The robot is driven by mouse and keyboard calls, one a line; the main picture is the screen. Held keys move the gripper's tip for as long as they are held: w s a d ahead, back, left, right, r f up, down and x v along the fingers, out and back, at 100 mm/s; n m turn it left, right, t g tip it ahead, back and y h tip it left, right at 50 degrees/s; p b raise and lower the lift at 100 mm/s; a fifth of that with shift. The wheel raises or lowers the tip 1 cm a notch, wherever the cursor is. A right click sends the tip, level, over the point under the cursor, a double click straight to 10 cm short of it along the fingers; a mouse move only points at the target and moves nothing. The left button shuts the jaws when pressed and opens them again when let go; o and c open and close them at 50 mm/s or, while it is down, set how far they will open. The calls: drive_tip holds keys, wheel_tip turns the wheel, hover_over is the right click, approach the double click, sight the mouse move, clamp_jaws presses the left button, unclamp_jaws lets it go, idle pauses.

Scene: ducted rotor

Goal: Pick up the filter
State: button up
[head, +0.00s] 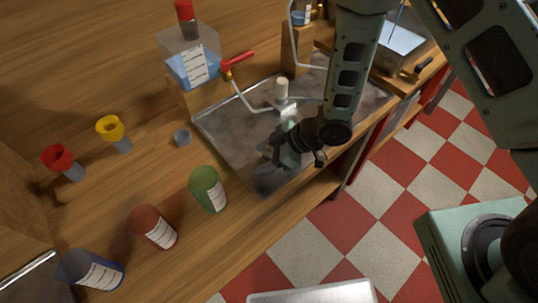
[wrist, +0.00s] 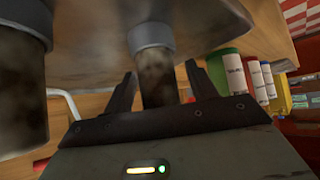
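My gripper (head: 292,152) is low over the grey metal basin (head: 225,125) in the head view. In the wrist view its two dark fingers (wrist: 160,88) are open, one to each side of a brownish cylinder with a grey collar (wrist: 157,78). This cylinder may be the filter; I cannot tell for sure. Gaps show beside it, and its lower part in the picture is hidden behind the gripper's edge. A similar, nearer cylinder (wrist: 22,85) stands at the left of the wrist view. A pale upright cylinder (head: 282,90) stands in the basin beyond my gripper in the head view.
Green (head: 208,190), red (head: 152,227) and blue (head: 90,268) labelled containers stand on the wooden counter. A clear container (head: 188,57) stands behind the basin, beside a red-handled tap (head: 238,62). Red and yellow funnel-like tops stand at left.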

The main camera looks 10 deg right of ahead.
drive_tip(key=c, duration=1)
drive_tip(key=shift+r, duration=0.1)
